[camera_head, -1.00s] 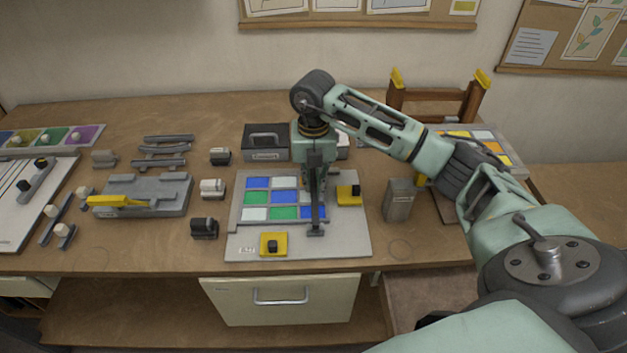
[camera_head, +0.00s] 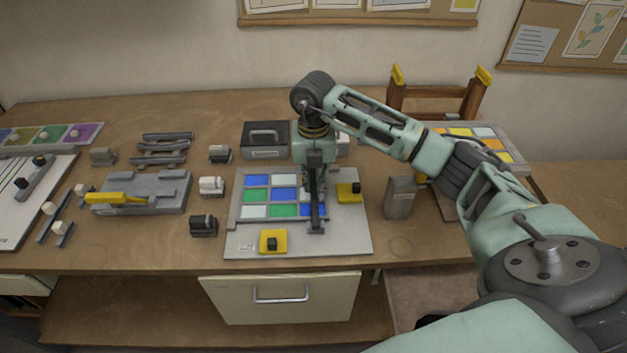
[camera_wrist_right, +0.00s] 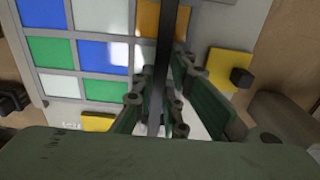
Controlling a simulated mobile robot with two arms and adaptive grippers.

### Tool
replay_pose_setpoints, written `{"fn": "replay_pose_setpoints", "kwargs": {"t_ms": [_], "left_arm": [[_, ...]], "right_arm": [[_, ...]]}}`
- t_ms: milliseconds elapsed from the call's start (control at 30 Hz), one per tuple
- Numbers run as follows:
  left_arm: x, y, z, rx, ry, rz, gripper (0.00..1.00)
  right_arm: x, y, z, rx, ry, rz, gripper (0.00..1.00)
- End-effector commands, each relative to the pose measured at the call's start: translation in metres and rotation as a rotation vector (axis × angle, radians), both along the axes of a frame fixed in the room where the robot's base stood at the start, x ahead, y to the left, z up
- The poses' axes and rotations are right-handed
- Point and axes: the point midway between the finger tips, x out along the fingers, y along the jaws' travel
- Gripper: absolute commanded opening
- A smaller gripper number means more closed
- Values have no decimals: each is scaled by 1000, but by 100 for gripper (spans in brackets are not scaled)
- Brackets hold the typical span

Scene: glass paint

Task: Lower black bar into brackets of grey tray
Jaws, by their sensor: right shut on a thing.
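The grey tray (camera_head: 345,240) lies flat on the table with a grid of blue, green and white panes. In the right wrist view an orange pane shows too. My right gripper (camera_head: 318,184) points down over the tray's right part. It is shut on the long dark black bar (camera_head: 317,215), which lies along the tray's right pane column, running front to back. The bar also shows between the fingers in the right wrist view (camera_wrist_right: 172,40). I cannot tell whether the bar touches the tray. The brackets are not clearly seen. My left gripper is not in view.
Yellow blocks with dark knobs sit on the tray at the right (camera_head: 349,193) and front (camera_head: 273,241). A grey box (camera_head: 399,198) stands right of the tray. A dark case (camera_head: 265,140) is behind it. Small blocks and a grey fixture (camera_head: 150,192) lie to the left.

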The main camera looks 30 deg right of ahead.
Motion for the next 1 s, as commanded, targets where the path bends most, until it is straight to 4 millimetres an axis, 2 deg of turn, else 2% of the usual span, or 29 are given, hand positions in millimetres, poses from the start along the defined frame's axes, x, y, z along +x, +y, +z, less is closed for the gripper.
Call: {"fn": "replay_pose_setpoints", "kwargs": {"t_ms": [267, 300, 533, 833, 1000], "left_arm": [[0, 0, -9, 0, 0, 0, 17], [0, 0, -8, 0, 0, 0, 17], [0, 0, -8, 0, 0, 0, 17], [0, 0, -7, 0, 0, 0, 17], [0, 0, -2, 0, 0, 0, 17]], "right_arm": [[0, 0, -13, 0, 0, 0, 0], [0, 0, -11, 0, -1, 0, 15], [0, 0, -11, 0, 0, 0, 34], [0, 0, -11, 0, 1, 0, 34], [0, 0, -4, 0, 0, 0, 34]]}}
